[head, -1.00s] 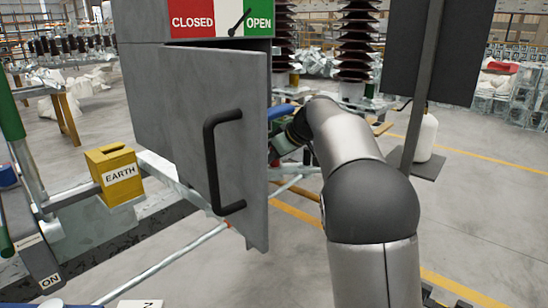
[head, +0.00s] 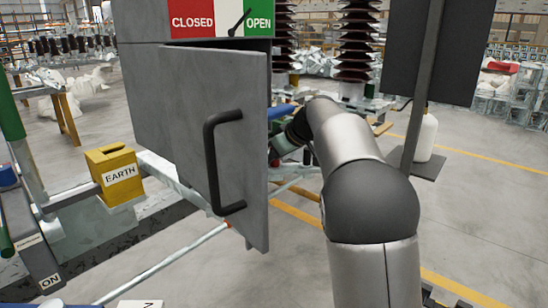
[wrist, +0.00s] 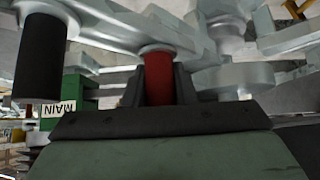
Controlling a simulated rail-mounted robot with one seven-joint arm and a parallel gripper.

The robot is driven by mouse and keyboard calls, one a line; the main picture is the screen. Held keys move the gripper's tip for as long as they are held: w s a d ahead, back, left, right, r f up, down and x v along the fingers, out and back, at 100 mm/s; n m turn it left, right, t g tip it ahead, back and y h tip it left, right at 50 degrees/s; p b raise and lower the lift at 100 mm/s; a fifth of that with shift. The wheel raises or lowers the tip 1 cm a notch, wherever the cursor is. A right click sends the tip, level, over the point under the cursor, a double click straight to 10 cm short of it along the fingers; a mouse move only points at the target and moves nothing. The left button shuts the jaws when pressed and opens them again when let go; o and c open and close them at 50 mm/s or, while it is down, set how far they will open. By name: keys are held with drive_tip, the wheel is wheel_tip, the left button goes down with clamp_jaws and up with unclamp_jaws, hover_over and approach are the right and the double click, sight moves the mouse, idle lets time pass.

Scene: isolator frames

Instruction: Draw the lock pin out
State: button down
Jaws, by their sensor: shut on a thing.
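In the wrist view a red cylindrical pin (wrist: 158,76) stands between the two dark fingers of my gripper (wrist: 158,92). The fingers are shut on it. Its far end meets a grey metal bar (wrist: 120,35); I cannot tell how deep it sits there. In the head view my arm reaches behind the grey cabinet door, and the gripper's fingers and the pin are hidden by it.
The open grey door (head: 190,130) with a black handle (head: 211,165) stands left of my arm. A yellow EARTH box (head: 112,160) is further left. In the wrist view a black cylinder (wrist: 42,55) and a green MAIN block (wrist: 83,92) lie left of the pin.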

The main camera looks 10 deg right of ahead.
drive_tip(key=shift+r+p, duration=2.6)
drive_tip(key=shift+r, duration=0.75)
